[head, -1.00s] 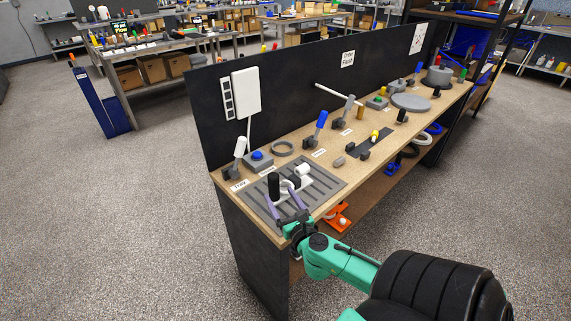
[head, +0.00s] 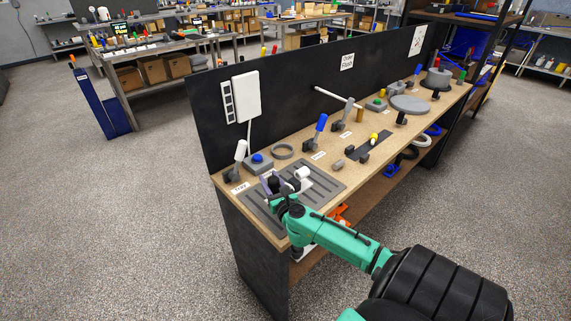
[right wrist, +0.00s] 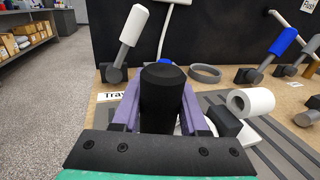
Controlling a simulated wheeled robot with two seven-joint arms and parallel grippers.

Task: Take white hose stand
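The white hose stand stands on the grey slatted tray (head: 325,189) at the near end of the workbench. Its white hose roll (right wrist: 250,102) lies to the right of a black upright knob (right wrist: 161,98); the roll also shows in the head view (head: 303,173). My right gripper (head: 273,184) is at the black knob. Its purple fingers (right wrist: 160,105) stand on both sides of the knob, close against it. Whether they press on it cannot be told. The knob and my wrist hide much of the stand's lower part. My left gripper is not in view.
A white-handled lever (head: 239,152) and a blue button box (head: 258,162) stand behind the tray. A grey ring (head: 283,151) and a blue-handled lever (head: 320,125) stand farther along. A black back panel (head: 300,84) rises behind the bench.

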